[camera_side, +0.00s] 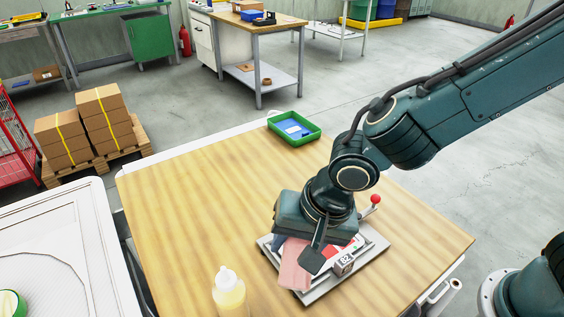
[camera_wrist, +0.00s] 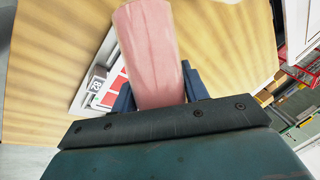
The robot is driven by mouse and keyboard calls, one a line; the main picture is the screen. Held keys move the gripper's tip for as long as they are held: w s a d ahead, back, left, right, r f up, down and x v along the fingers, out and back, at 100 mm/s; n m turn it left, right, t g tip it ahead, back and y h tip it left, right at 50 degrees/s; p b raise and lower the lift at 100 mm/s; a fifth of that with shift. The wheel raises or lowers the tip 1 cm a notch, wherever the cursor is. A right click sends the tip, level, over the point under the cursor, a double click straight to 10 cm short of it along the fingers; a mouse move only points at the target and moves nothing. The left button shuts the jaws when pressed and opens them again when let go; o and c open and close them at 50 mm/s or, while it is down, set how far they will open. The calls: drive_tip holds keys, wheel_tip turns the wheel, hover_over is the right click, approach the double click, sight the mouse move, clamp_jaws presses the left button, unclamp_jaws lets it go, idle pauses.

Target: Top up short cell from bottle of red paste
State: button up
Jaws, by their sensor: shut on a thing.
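My gripper (camera_wrist: 159,90) is shut on a pink-red bottle (camera_wrist: 147,45), with one dark blue finger on each side of it. In the side view the bottle (camera_side: 295,270) hangs below my gripper (camera_side: 298,254), over the near left part of a grey fixture plate (camera_side: 318,292). The plate carries a white and red piece, mostly hidden by my gripper. In the wrist view its red cells (camera_wrist: 112,88) show beside the bottle. A small display block (camera_side: 344,264) reads 82. Cell levels and the bottle's tip cannot be made out.
A pale yellow bottle (camera_side: 229,293) with a white cap stands at the table's near edge. A red-knobbed lever (camera_side: 375,200) rises at the plate's far right. A green tray (camera_side: 316,134) with blue contents sits at the far edge. The wooden table (camera_side: 200,205) is clear left of the plate.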

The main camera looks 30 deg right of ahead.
sight(293, 267)
drive_tip(key=shift+s+a+f+m+g+y, duration=0.2)
drive_tip(key=shift+s+a+f+g+y, duration=0.15)
drive_tip(key=shift+s+a+g+y, duration=0.45)
drive_tip(key=shift+s+a+f+m+g+y, duration=0.2)
drive_tip(key=shift+s+a+f+g+y, duration=0.25)
drive_tip(key=shift+g+y, duration=0.5)
drive_tip(key=g+y, duration=0.1)
drive_tip(key=y, duration=0.1)
drive_tip(key=g+y, duration=0.2)
drive_tip(key=shift+r+m+g, duration=0.25)
drive_tip(key=shift+r+m, duration=0.1)
drive_tip(key=shift+m, duration=0.05)
drive_tip(key=shift+w+d+r+m+g+y, duration=0.15)
drive_tip(key=shift+w+d+m+g+y, duration=0.1)
drive_tip(key=shift+g+y, duration=0.4)
drive_tip(key=shift+w+d+r+m+g+y, duration=0.2)
drive_tip(key=shift+g+y, duration=0.3)
drive_tip(key=shift+y, duration=0.35)
drive_tip(key=shift+w+d+r+m+g+y, duration=0.15)
drive_tip(key=shift+w+d+g+y, duration=0.1)
drive_tip(key=shift+g+y, duration=0.4)
drive_tip(key=shift+o, duration=0.3)
drive_tip(key=c, duration=0.3)
drive_tip(key=o, duration=0.3)
drive_tip(key=shift+c, duration=0.3)
